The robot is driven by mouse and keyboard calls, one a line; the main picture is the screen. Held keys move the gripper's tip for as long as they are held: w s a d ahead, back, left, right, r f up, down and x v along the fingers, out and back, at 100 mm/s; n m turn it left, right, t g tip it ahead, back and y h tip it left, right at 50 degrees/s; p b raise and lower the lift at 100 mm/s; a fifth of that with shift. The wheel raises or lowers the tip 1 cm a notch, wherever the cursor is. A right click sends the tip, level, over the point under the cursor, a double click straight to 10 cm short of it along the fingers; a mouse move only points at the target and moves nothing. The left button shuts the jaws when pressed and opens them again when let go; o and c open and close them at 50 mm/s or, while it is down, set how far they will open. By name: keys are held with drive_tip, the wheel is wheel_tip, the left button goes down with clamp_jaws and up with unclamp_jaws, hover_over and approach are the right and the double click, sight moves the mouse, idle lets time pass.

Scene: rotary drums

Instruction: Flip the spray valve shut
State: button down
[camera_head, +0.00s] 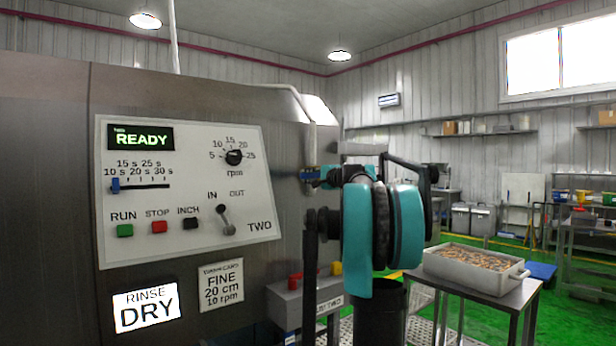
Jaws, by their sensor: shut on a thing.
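The spray valve (306,174) sits on the thin pipe that comes down the right side of the steel drum housing. A small blue part of it, apparently its handle, shows just left of my arm. My gripper (322,174) is at the valve, shut on the blue handle. The fingertips are small here and partly hidden by my teal and black arm links, so the handle's exact angle is hard to tell.
The control panel (185,190) reads READY, with a RINSE DRY sign (146,306) below. A red-and-yellow-topped grey box (288,302) stands below the valve. A tray of small brown pieces (436,262) rests on a metal table (512,296) at right.

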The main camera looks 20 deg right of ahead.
drive_tip(key=c, duration=1.4)
unclamp_jaws()
drive_tip(key=v, duration=1.2)
